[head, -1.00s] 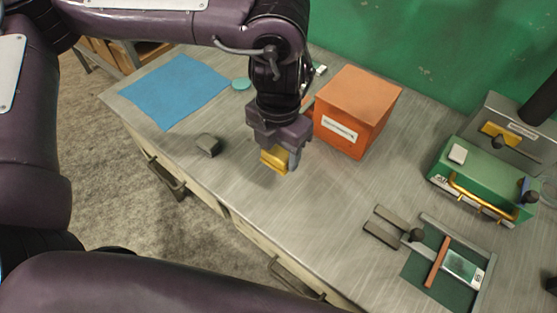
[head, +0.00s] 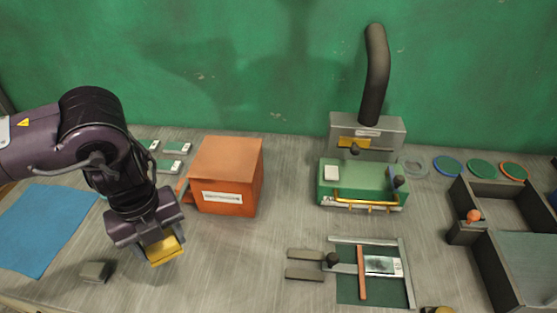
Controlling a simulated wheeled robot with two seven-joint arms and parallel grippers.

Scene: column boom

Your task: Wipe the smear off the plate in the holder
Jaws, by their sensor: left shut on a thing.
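My left gripper (head: 152,238) is shut on a yellow block (head: 166,252) and holds it over the left part of the bench. The plate (head: 380,266) is a small pale piece with a dark smear (head: 378,265) on its face. It lies in the holder (head: 406,275), a grey frame over a dark green mat, with a copper-coloured bar across it at the plate's left end. The held block is well to the left of the plate and apart from it. My right gripper is out of view.
An orange box (head: 228,177) stands between my left gripper and the holder side. A green machine (head: 362,183) with a black hose is behind the holder. Dark trays (head: 490,268) are at the right. A blue cloth (head: 42,226) and a grey block (head: 96,271) lie left.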

